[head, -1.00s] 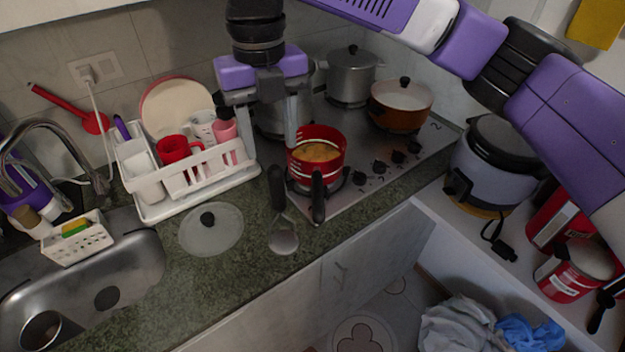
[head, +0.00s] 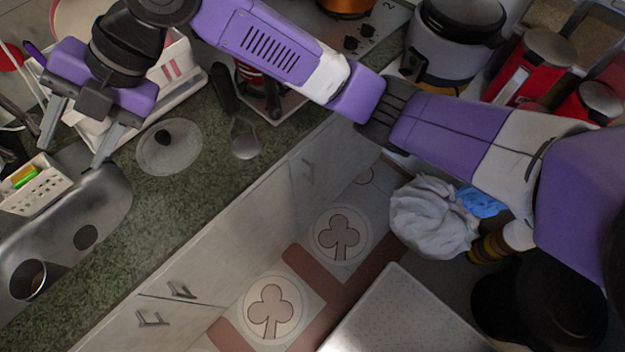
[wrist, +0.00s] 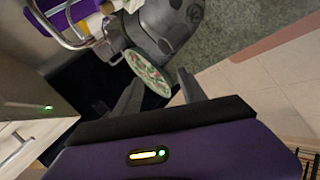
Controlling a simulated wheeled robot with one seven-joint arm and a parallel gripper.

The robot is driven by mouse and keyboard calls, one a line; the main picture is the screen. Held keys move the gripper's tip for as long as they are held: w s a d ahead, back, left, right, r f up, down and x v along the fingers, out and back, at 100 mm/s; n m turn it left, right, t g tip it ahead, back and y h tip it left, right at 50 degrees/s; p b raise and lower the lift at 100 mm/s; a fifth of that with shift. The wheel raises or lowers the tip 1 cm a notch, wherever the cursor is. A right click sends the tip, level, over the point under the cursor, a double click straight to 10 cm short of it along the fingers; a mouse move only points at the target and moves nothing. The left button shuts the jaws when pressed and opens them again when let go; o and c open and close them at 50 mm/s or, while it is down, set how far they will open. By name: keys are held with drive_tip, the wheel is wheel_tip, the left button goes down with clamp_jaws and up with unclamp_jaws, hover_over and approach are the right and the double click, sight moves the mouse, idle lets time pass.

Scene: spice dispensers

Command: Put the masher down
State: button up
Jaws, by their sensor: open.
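A utensil with a dark handle and a rounded grey metal head, which looks like the masher (head: 245,142), lies on the green stone counter (head: 205,190) in the head view. It lies between a glass lid and the red saucepan. My gripper (head: 77,140) is open and empty at the upper left, in front of the dish rack and near the sink's back edge. It is well to the left of the utensil and apart from it. The wrist view also shows the spread fingers (wrist: 160,92) with nothing between them; I cannot make out the utensil there.
The glass lid (head: 170,148) lies between my gripper and the utensil. The white dish rack (head: 180,72) is behind. The sink (head: 100,205) and a sponge caddy (head: 35,188) are at left. My arm partly covers the red saucepan (head: 250,78). The counter's front strip is clear.

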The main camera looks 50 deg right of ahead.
wheel_tip(320, 180, down, 4)
drive_tip(key=s+a+m+t+y, duration=0.25)
drive_tip(key=m+t, duration=0.55)
drive_tip(key=m, duration=0.5)
drive_tip(key=s+d+f+m+t+h, duration=0.4)
drive_tip(key=s+d+f+m+h, duration=0.4)
drive_tip(key=s+d+f+m, duration=0.45)
drive_tip(key=s+d+h, duration=0.1)
drive_tip(key=s+d, duration=0.3)
drive_tip(key=s, duration=0.3)
drive_tip(key=s+d+r+m+h, duration=0.1)
drive_tip(key=s+d, duration=0.3)
drive_tip(key=s, duration=0.3)
drive_tip(key=s+d+r+m+h, duration=0.1)
drive_tip(key=s+d, duration=0.3)
drive_tip(key=s, duration=0.4)
drive_tip(key=shift+g+h, duration=0.3)
drive_tip(key=shift+h, duration=0.25)
drive_tip(key=shift+o, duration=0.3)
drive_tip(key=shift+f, duration=0.1)
